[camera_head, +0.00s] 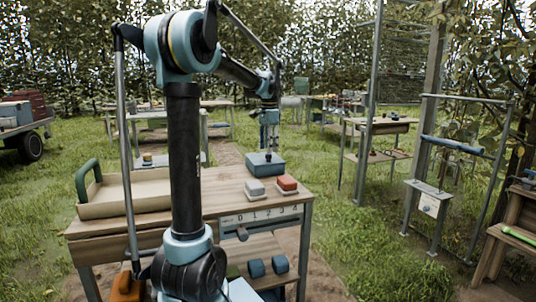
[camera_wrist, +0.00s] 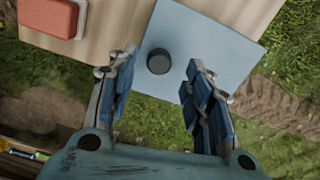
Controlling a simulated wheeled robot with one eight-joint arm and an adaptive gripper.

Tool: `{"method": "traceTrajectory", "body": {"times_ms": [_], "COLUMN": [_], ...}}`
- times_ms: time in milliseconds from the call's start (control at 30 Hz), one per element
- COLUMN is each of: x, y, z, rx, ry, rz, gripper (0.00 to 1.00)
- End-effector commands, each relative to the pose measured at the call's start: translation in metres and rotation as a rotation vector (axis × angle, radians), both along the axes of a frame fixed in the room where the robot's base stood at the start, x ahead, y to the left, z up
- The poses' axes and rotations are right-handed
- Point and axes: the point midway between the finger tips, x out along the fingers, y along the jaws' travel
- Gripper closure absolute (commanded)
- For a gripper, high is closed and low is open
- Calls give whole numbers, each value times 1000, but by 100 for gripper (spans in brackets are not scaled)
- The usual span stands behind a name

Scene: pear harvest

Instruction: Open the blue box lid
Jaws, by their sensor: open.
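The blue box (camera_head: 264,163) sits at the far right corner of the wooden table in the head view. Its lid looks closed, with a small dark knob on top. In the wrist view the flat blue lid (camera_wrist: 222,48) fills the upper middle, and its round dark knob (camera_wrist: 160,61) shows just beyond the fingertips. My gripper (camera_wrist: 160,73) is open and empty, its two blue-padded fingers on either side of the knob's line. In the head view my gripper (camera_head: 268,140) hangs above the box. Whether the fingers touch the lid cannot be told.
On the wooden table (camera_head: 222,202), a white block (camera_head: 254,188) and a red block (camera_head: 287,184) stand near the box. A beige tray (camera_head: 125,193) with a green handle lies at the left. Grass is open to the right of the table.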

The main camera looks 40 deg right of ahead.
Motion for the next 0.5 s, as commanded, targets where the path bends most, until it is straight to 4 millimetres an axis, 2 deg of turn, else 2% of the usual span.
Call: {"method": "traceTrajectory", "body": {"times_ms": [200,500], "x": [0,0], "y": [0,0], "z": [-26,-34], "rx": [0,0], "ry": [0,0], "rz": [0,0], "gripper": [54,54]}}
